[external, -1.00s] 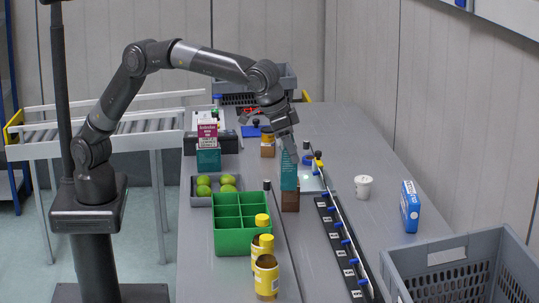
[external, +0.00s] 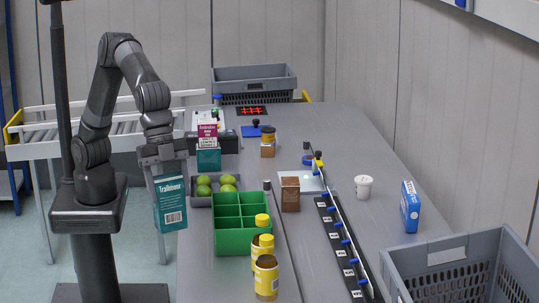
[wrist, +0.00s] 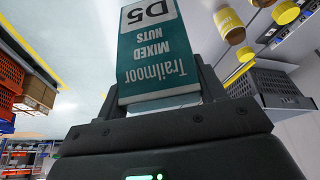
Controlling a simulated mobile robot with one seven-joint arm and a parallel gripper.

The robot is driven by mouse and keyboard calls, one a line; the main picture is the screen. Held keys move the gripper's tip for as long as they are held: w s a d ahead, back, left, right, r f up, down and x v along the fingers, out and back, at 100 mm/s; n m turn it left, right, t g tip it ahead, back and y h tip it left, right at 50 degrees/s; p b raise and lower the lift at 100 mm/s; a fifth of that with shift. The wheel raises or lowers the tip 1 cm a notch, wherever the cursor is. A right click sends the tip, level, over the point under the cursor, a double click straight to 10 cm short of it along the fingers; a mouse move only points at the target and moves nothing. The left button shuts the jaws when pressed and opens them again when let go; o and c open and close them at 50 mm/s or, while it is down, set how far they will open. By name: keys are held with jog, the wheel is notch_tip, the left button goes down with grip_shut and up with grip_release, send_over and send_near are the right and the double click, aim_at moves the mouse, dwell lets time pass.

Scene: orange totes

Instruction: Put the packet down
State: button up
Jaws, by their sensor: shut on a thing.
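In the wrist view the packet (wrist: 158,55) reads "Trailmoor mixed nuts" and "D5", and sits between the fingers of my gripper (wrist: 160,105). The packet hangs nearly upright, slightly tilted, beside the grey tray of green fruit.
A grey tray (external: 194,200) of green fruit and a green divided box (external: 241,249) stand near the table's left edge. Yellow-lidded jars (external: 266,278), a brown carton (external: 290,195), a white cup (external: 363,187) and a blue carton (external: 410,206) stand nearby. A grey crate (external: 455,255) is front right.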

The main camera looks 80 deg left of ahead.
aim_at(176, 222)
notch_tip(176, 222, down, 4)
jog(key=shift+w+f, duration=0.25)
jog(key=shift+f, duration=0.25)
jog(key=w+a+f, duration=0.1)
jog(key=w+f, duration=1)
jog(key=shift+w+a, duration=0.15)
jog(key=shift+a, duration=0.1)
jog(key=shift+f, duration=0.2)
jog(key=o, duration=1.1)
jog(key=shift+c, duration=0.2)
